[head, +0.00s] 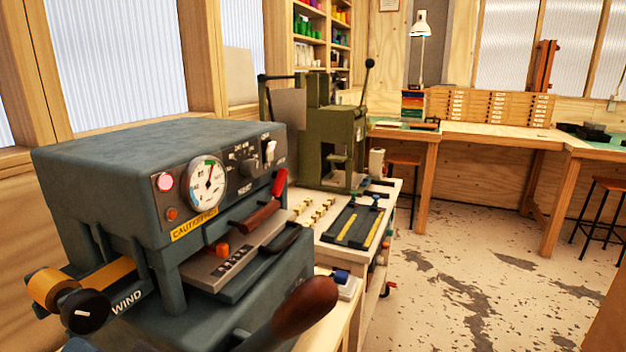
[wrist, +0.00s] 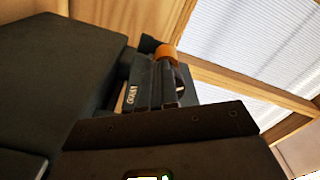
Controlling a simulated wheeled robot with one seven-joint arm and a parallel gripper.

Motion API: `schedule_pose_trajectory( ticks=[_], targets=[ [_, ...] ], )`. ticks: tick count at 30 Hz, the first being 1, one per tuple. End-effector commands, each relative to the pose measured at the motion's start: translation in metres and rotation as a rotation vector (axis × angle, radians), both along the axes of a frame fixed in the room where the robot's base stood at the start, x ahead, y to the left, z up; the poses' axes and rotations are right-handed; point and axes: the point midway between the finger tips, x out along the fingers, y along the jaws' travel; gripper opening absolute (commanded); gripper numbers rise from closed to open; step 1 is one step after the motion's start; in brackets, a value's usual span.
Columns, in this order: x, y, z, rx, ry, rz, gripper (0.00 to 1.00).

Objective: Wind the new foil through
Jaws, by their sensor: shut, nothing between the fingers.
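The dark grey foil machine (head: 160,160) fills the left of the head view. A gold foil roll (head: 50,287) sits at its lower left side, with a gold strip running from it into the machine. A black knob (head: 86,312) with a white mark is beside the roll, next to the WIND label (head: 127,301). In the wrist view the gold roll (wrist: 167,52) shows just beyond the fingers of my gripper (wrist: 165,82). The fingers are shut and empty, close to the WIND label (wrist: 131,95). They partly hide the knob, and I cannot tell whether they touch it.
A brown-handled lever (head: 305,306) juts out at the machine's front. A green press (head: 325,135) and a tray with gold strips (head: 357,228) stand on the bench behind. The wall and window are close on the left. Open floor (head: 480,280) lies to the right.

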Motion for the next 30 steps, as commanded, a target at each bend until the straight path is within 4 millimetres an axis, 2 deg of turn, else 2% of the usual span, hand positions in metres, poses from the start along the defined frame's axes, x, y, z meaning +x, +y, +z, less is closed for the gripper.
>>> schedule_pose_trajectory(
  ticks=[1, 2, 12, 18, 30],
  targets=[
    [-0.010, 0.011, 0.006, 0.005, -0.008, 0.026, 0.00],
    [-0.010, 0.008, 0.006, 0.005, -0.008, 0.026, 0.00],
    [-0.022, -0.029, 0.004, 0.004, -0.006, 0.020, 0.00],
    [-0.028, -0.045, 0.004, 0.004, -0.006, 0.020, 0.00],
    [-0.028, -0.048, 0.004, 0.008, 0.005, 0.018, 0.00]
  ],
)
